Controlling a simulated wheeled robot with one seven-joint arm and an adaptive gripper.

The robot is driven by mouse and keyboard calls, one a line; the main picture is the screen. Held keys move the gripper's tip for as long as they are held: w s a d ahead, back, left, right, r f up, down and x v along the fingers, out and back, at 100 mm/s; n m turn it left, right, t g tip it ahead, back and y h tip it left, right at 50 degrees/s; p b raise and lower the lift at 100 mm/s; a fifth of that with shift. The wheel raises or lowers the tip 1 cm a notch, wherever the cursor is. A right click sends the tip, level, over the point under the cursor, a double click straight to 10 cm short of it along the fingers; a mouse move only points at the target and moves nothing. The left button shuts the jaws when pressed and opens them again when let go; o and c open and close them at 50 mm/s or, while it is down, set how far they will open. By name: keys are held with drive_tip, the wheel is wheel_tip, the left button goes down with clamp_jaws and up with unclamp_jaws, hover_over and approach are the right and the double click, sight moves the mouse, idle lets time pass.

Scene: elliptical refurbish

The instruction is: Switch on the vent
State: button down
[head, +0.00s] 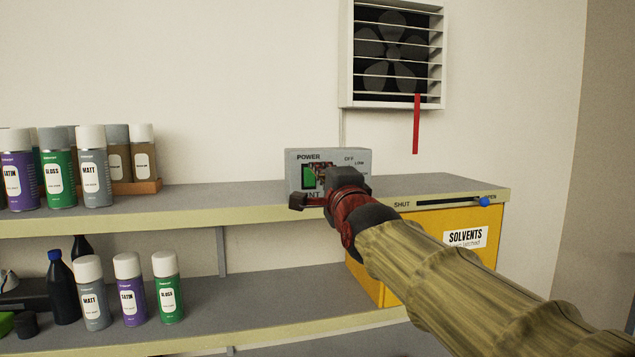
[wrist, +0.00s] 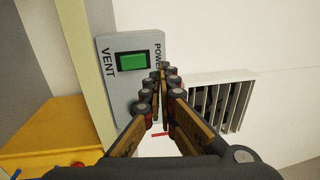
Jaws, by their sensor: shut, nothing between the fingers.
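The grey control box (head: 293,160) stands on the upper shelf, labelled POWER and VENT, with OFF and LOW at its right. Its green rocker switch (head: 308,177) is partly hidden by my gripper in the head view and shows clearly in the wrist view (wrist: 132,62). The vent (head: 345,60) is a white wall box with slats over a dark fan; a red strip (head: 416,125) hangs straight down from it. My gripper (wrist: 164,72) is shut and empty in front of the box, its fingertips beside the switch on the POWER side. I cannot tell whether they touch the box.
Several spray cans (head: 93,170) stand at the left of the upper shelf (head: 230,195), more on the lower shelf (head: 215,310). A yellow solvents cabinet (head: 425,240) with a blue-knobbed SHUT/OPEN slider (head: 484,201) is below right. The shelf between cans and box is clear.

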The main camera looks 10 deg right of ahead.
drive_tip(key=shift+s+b, duration=0.55)
drive_tip(key=shift+s, duration=2.4)
drive_tip(key=s+a+f+n+g+y+b, duration=0.1)
drive_tip(key=s+f+n+g, duration=0.3)
drive_tip(key=f, duration=0.7)
drive_tip(key=f+n+g+b, duration=0.1)
drive_tip(key=f+n+g, duration=0.35)
drive_tip(key=f, duration=0.75)
drive_tip(key=s+f+n+g+b, duration=0.2)
drive_tip(key=s+f+b, duration=0.5)
drive_tip(key=f, duration=0.8)
drive_tip(key=s+d+f+n+g+b, duration=0.1)
drive_tip(key=s+f+n+b, duration=0.3)
drive_tip(key=f, duration=1.1)
drive_tip(key=s+f+n+g+h+b, duration=0.1)
drive_tip(key=s+f+n+g+b, duration=0.1)
drive_tip(key=s+f+b, duration=0.8)
drive_tip(key=s+f+n, duration=0.1)
drive_tip(key=s+f, duration=0.4)
drive_tip(key=shift+s+d+f+g, duration=0.25)
drive_tip(key=shift+s+g, duration=0.05)
drive_tip(key=shift+g, duration=0.05)
drive_tip(key=shift+n, duration=0.25)
